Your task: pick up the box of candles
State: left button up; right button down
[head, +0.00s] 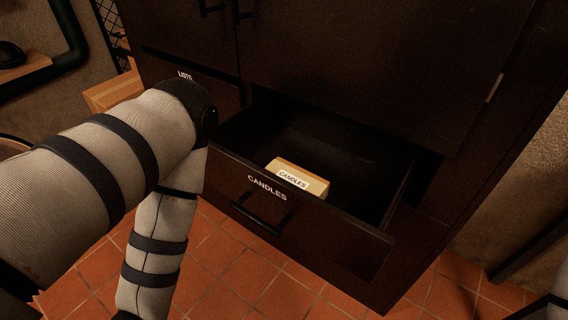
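The box of candles (313,184) is a small tan box with a white label reading CANDLES. It lies inside the open drawer, near its front panel (336,233), which also reads CANDLES. The lower part of the box is hidden behind the panel. My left arm comes in from the left and bends down in front of the cabinet, but its gripper is not visible. Only a small bit of my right arm shows at the lower right edge, and its gripper is out of view.
The dark cabinet (360,60) has closed doors above the drawer. The drawer handle (262,215) sticks out at the front. My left arm is close to the drawer's left corner. A wooden crate (112,92) stands at the left. Tiled floor (235,275) is bare below.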

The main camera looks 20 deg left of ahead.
aim_at(318, 186)
jog(key=i+j+z, duration=0.1)
jog(key=j, duration=0.25)
jog(key=i+j, duration=0.15)
jog(key=j, duration=0.2)
jog(key=i+j+z, duration=0.15)
jog(key=j, duration=0.2)
jog(key=j+z, duration=0.1)
jog(key=j, duration=0.25)
jog(key=i, duration=0.05)
